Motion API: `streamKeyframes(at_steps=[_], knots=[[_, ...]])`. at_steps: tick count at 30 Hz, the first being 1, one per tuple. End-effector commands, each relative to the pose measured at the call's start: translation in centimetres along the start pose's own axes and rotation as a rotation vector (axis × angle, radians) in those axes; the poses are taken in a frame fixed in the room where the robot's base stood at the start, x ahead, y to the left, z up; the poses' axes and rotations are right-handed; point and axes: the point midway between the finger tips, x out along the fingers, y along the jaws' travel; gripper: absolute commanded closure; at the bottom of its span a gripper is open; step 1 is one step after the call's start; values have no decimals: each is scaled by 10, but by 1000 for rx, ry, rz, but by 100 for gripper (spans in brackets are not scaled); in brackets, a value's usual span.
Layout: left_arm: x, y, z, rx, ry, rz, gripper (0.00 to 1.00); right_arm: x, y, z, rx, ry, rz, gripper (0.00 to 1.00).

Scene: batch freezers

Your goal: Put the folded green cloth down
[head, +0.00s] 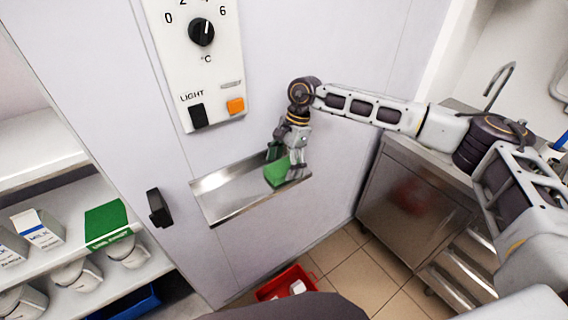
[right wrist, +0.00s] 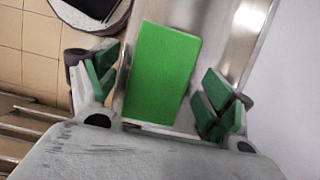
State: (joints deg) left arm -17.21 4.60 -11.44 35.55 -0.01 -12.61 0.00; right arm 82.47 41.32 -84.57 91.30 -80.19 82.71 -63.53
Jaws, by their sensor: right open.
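The folded green cloth (head: 277,173) lies on the right part of a shallow metal shelf (head: 222,187) on the front of the pale freezer. In the right wrist view the cloth (right wrist: 162,72) is a flat green rectangle on the metal surface. My right gripper (head: 287,164) is at the cloth. In the right wrist view its green-padded fingers (right wrist: 160,95) are spread apart, one on each side of the cloth, with gaps to it. My left gripper is not in view.
A control panel (head: 205,60) with a dial is above the shelf, and a black handle (head: 159,207) is to its left. Shelves at left hold milk cartons (head: 38,229), a green box (head: 107,222) and white tubs. A red crate (head: 286,283) stands on the floor. A steel sink cabinet (head: 410,200) is at right.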

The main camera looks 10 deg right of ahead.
Motion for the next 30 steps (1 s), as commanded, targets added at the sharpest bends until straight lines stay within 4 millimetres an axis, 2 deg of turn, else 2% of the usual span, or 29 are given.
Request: streamKeyframes(at_steps=[8,24,30], knots=[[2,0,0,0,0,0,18,-20,-1,0,0,1,-3,18],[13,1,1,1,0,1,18,-98,-1,0,1,0,-2,18],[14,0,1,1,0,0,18,-117,0,0,0,1,-1,18]])
